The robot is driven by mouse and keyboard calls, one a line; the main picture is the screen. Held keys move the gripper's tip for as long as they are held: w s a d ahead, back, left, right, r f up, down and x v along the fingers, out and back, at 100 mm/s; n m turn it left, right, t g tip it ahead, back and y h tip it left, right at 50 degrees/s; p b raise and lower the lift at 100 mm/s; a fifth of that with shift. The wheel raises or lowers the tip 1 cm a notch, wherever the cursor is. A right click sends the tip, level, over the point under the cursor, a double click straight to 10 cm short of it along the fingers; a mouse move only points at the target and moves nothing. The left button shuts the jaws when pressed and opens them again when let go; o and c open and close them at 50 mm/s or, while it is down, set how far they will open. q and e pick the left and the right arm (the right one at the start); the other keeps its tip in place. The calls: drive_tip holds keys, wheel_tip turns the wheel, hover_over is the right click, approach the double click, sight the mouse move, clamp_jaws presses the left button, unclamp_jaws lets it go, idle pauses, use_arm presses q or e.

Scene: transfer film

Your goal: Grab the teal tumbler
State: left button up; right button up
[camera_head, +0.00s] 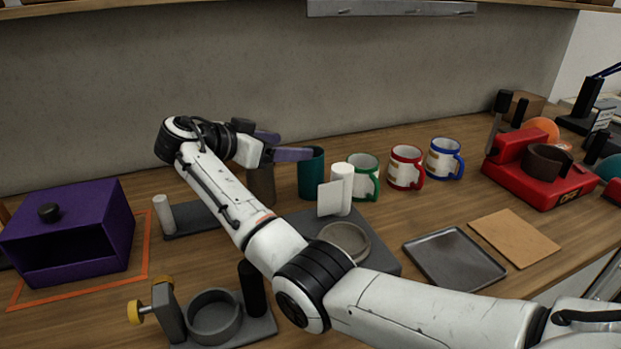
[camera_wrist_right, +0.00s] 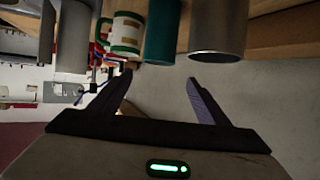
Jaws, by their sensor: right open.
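The teal tumbler (camera_head: 312,177) stands upright on the wooden counter near the wall, left of the green-handled mug. My right gripper (camera_head: 296,146) is open and empty, at the tumbler's upper left in the head view, with one finger overlapping its rim in the picture. In the right wrist view the tumbler (camera_wrist_right: 161,32) lies ahead, roughly between the lines of the two open fingers (camera_wrist_right: 159,77), with a visible gap beyond the tips. Its far end is cut off by the frame there. My left gripper is not in view.
A grey-brown metal cup (camera_head: 262,187) stands just left of the tumbler. A white cylinder with a flat plate (camera_head: 340,190) stands in front. Green (camera_head: 364,176), red (camera_head: 405,167) and blue (camera_head: 443,158) mugs stand right. A purple box (camera_head: 70,225) is far left.

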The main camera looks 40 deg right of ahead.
drive_tip(key=a, duration=0.1)
approach(319, 153)
drive_tip(key=w+d, duration=0.1)
drive_tip(key=d, duration=0.1)
drive_tip(key=d+f, duration=0.1)
drive_tip(key=d, duration=0.1)
drive_tip(key=d+f+b, duration=0.1)
drive_tip(key=shift+w+d+f, duration=0.1)
drive_tip(key=shift+d+f, duration=0.2)
drive_tip(key=shift+d, duration=0.1)
drive_tip(key=shift+w+d+f, duration=0.1)
drive_tip(key=shift+w+d, duration=0.05)
drive_tip(key=shift+d, duration=0.15)
drive_tip(key=c, duration=1.6)
